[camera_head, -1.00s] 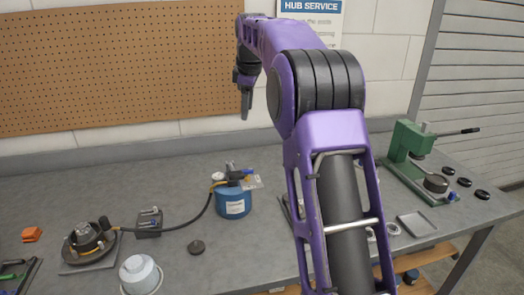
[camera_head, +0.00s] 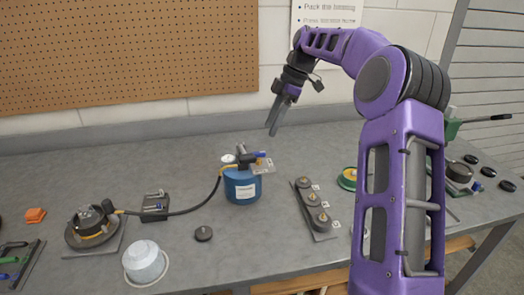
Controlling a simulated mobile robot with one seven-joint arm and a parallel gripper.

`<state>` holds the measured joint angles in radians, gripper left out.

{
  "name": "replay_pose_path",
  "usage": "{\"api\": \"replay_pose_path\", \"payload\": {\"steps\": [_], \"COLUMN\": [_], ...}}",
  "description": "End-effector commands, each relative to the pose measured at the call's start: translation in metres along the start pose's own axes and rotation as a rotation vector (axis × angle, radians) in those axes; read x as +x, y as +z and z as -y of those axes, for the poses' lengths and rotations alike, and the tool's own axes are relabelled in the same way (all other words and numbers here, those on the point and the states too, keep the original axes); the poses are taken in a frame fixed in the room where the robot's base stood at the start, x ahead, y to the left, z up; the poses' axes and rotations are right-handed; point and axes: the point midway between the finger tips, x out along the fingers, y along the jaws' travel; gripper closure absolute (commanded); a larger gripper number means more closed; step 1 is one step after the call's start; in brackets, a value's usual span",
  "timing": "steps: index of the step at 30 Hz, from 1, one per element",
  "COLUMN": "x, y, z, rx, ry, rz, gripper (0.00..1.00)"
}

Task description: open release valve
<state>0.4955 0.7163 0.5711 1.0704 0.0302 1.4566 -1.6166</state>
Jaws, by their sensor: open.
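A blue canister (camera_head: 241,187) with a white label stands upright on the workbench near the middle. A valve assembly (camera_head: 246,157) with a dark body, a small blue part and a hanging tag sits on its top. A hose (camera_head: 188,211) runs from it to a hub-like device (camera_head: 90,222) on a plate at the left. Small levers or valves sit on a dark block (camera_head: 154,207) beside the hose. I cannot tell which part is the release valve. My gripper (camera_head: 273,131) is open and empty, pointing down above the bench, behind and right of the canister, touching nothing.
A dark tray with round parts (camera_head: 315,210) lies right of the canister. A white-grey pot (camera_head: 144,262) and a black puck (camera_head: 203,233) stand in front. An orange block (camera_head: 35,215) is far left. A green press (camera_head: 452,130) is partly hidden behind my arm.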

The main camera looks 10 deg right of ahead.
Motion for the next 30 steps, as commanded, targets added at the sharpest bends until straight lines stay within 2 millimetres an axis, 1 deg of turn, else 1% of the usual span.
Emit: {"api": "replay_pose_path", "payload": {"steps": [1, 6, 9, 12, 17, 24, 25, 29, 30], "x": [0.014, 0.048, 0.063, 0.073, 0.081, 0.081, 0.081, 0.081, 0.081], "y": [0.001, 0.000, 0.000, 0.000, 0.000, 0.000, 0.000, 0.000, 0.000], "z": [0.001, 0.001, 0.000, 0.000, 0.000, 0.000, 0.000, 0.000, 0.000], "rx": [0.000, 0.000, 0.001, 0.001, 0.001, 0.001, 0.001, 0.001, 0.001], "ry": [-0.003, -0.003, -0.002, -0.001, 0.001, 0.001, 0.001, 0.001, 0.001], "rz": [0.000, 0.000, 0.000, 0.000, 0.000, 0.000, 0.001, 0.000, 0.000], "gripper": [0.51, 0.51, 0.51, 0.51, 0.51, 0.51, 0.53, 0.76, 0.84]}}
